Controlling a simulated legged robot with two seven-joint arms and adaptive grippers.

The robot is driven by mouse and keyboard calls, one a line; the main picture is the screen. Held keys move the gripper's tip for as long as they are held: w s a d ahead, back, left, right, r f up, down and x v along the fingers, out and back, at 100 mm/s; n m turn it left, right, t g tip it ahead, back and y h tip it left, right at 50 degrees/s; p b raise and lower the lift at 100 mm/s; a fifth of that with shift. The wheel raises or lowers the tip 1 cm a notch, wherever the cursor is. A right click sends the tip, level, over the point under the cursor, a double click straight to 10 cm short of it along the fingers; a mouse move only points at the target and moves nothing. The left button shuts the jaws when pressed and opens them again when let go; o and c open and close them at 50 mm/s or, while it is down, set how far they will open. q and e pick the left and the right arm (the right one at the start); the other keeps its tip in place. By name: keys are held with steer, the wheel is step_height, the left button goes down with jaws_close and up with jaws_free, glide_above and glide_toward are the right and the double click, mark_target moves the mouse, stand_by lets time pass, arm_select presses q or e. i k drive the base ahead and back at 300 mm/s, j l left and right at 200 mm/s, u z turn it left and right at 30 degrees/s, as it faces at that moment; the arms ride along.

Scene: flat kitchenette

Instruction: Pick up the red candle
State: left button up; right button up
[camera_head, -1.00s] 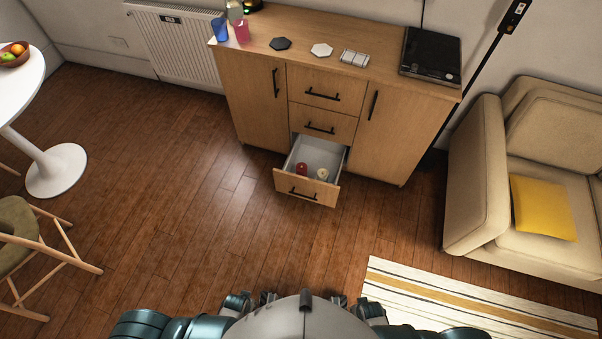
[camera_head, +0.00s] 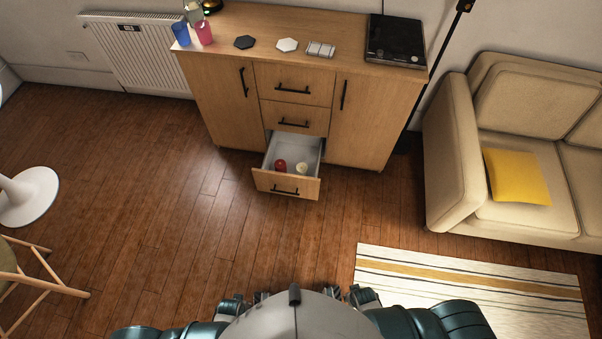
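The red candle (camera_head: 280,166) stands in the open bottom drawer (camera_head: 287,185) of the wooden cabinet, in its left part. A cream candle (camera_head: 302,168) is beside it on the right. My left gripper (camera_head: 236,299) and my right gripper (camera_head: 357,292) show only in part at the bottom, behind the grey front of my own body. Both are well apart from the drawer, with bare floor between. Their fingers are too small and hidden to tell whether they are open or shut.
The wooden cabinet (camera_head: 217,105) carries cups, coasters and a black device (camera_head: 396,40). A beige sofa (camera_head: 452,150) and striped rug (camera_head: 450,290) lie right. A wooden chair (camera_head: 45,270) and white table base (camera_head: 30,195) are left. Floor before the drawer is clear.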

mark_target(281, 168)
steer(key=i+j+z, duration=0.15)
steer(key=i+z, duration=0.25)
steer(key=i, duration=0.5)
